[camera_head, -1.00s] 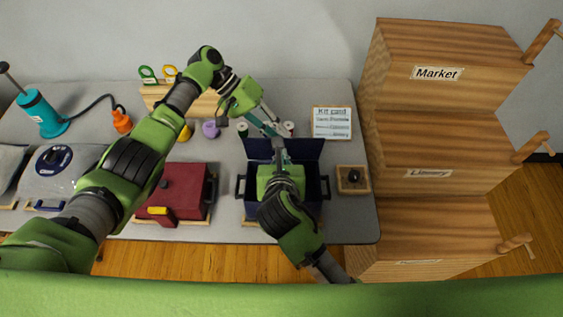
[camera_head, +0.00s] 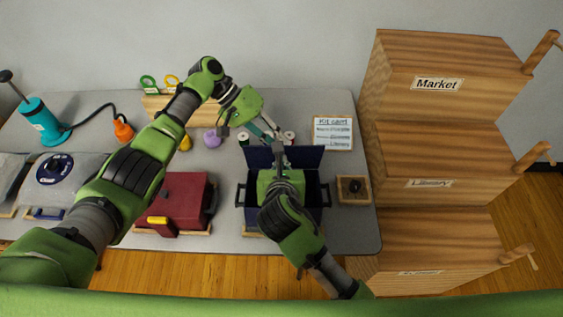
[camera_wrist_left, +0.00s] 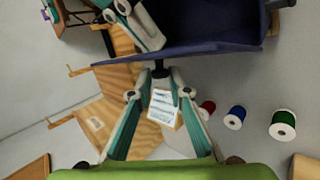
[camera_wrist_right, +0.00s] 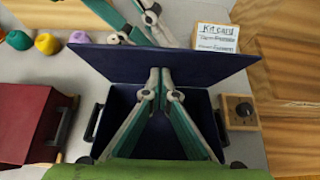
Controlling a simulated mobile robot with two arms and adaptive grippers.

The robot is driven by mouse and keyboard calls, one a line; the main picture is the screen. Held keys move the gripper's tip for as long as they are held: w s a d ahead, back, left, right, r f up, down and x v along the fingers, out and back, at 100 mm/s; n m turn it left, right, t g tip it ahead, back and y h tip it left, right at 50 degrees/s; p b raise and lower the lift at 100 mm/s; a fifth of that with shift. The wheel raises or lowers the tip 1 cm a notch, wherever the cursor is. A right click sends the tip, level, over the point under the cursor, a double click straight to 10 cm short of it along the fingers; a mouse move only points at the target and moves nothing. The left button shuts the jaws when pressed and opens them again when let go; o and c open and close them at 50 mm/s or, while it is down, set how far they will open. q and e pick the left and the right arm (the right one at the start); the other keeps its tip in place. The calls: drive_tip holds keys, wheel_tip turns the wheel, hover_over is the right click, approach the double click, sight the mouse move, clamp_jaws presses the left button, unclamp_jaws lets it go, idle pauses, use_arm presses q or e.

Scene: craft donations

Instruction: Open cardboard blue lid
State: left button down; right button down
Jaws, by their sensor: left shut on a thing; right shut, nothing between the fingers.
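The blue cardboard box (camera_head: 326,205) stands on the table with its blue lid (camera_head: 308,157) raised at the back. In the right wrist view the lid (camera_wrist_right: 205,66) stands up behind the dark open box (camera_wrist_right: 207,103). My left gripper (camera_head: 272,138) is behind the lid, shut on a small dark part at its edge; the left wrist view shows this contact at the fingertips (camera_wrist_left: 160,78). My right gripper (camera_head: 279,150) is shut and empty, above the box and in front of the lid's inner face. My right arm hides much of the box's inside.
A red box (camera_head: 183,196) stands left of the blue box. A small wooden block with a dark knob (camera_head: 354,189) is close on the right. The kit card (camera_head: 333,133) and several thread spools lie behind. Wooden shelves (camera_head: 435,145) stand at the right.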

use_arm(q)
drive_tip(key=shift+s+d+f, duration=0.1)
drive_tip(key=shift+s+f, duration=0.15)
drive_tip(key=shift+s, duration=0.25)
use_arm(e)
drive_tip(key=shift+w+d+r, duration=0.2)
drive_tip(key=shift+w+r, duration=0.2)
use_arm(q)
drive_tip(key=c, duration=2)
unclamp_jaws()
drive_tip(key=shift+o, duration=0.4)
drive_tip(key=shift+d, duration=0.1)
use_arm(e)
drive_tip(key=shift+s, duration=0.1)
use_arm(q)
drive_tip(key=shift+r, duration=0.1)
use_arm(e)
drive_tip(key=shift+f, duration=0.1)
